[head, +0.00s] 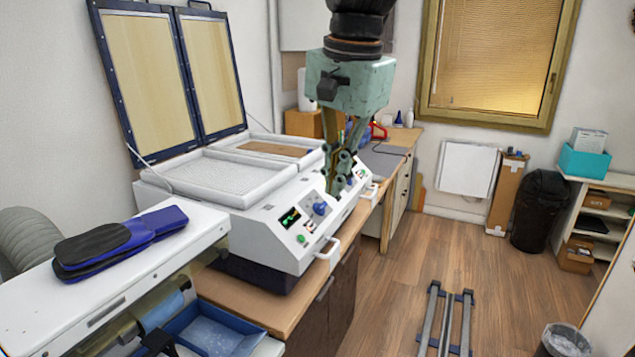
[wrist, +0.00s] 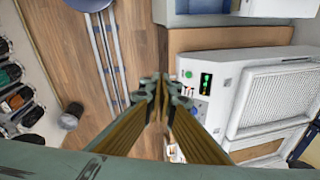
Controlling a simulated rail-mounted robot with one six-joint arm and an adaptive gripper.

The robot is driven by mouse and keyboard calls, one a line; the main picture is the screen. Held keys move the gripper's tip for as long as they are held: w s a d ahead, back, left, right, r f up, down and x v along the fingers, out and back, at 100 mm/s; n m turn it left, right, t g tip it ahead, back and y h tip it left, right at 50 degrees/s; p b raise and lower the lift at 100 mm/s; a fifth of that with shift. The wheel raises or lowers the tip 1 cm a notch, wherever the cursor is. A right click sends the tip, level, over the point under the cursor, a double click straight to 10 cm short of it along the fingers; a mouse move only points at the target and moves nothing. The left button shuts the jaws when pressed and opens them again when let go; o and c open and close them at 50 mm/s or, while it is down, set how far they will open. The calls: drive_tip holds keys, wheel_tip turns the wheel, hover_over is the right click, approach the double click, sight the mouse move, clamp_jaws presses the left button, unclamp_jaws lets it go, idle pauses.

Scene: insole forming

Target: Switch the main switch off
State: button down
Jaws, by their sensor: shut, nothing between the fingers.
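The white forming machine (head: 250,225) stands on a wooden bench, with a control panel on its sloped front. The panel holds a dark display with green figures (head: 289,217), a blue knob (head: 320,208), a green button (head: 301,239) and small red and white switches (head: 309,226). The display (wrist: 207,81) and green button (wrist: 188,74) also show in the wrist view. I cannot tell which control is the main switch, or its position. My gripper (head: 335,188) is shut and empty, pointing down in front of the machine's front face; its fingertips (wrist: 157,88) hide part of the panel area.
Two framed lids (head: 150,75) stand open behind the machine. A white handle (head: 328,250) sticks out below the panel. Black and blue insoles (head: 120,240) lie on a white unit at the left. A floor rail (head: 445,320) and open floor are at the right.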

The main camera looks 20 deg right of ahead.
drive_tip(key=w+d+r+m+g+p, duration=0.1)
drive_tip(key=w+d+m+p, duration=0.25)
drive_tip(key=w, duration=0.45)
drive_tip(key=w+d+m+p, duration=0.2)
drive_tip(key=w+d+m, duration=0.25)
drive_tip(key=w, duration=0.45)
drive_tip(key=w+d+f+m+p, duration=0.5)
drive_tip(key=w+d+m, duration=0.2)
drive_tip(key=w+d, duration=0.5)
drive_tip(key=shift+w+d+m+g+y, duration=0.2)
drive_tip(key=shift+w+m+g+y, duration=0.15)
drive_tip(key=shift+w, duration=0.25)
drive_tip(key=shift+f, duration=0.3)
hover_over(339, 195)
drive_tip(key=f, duration=0.7)
drive_tip(key=s+f, duration=0.1)
drive_tip(key=f, duration=0.3)
drive_tip(key=shift+d+f, duration=0.15)
drive_tip(key=shift+w+a+f, duration=0.35)
drive_tip(key=shift+w+f, duration=0.1)
drive_tip(key=shift+w, duration=0.05)
drive_tip(key=shift+d+p, duration=0.15)
drive_tip(key=shift+p, duration=0.25)
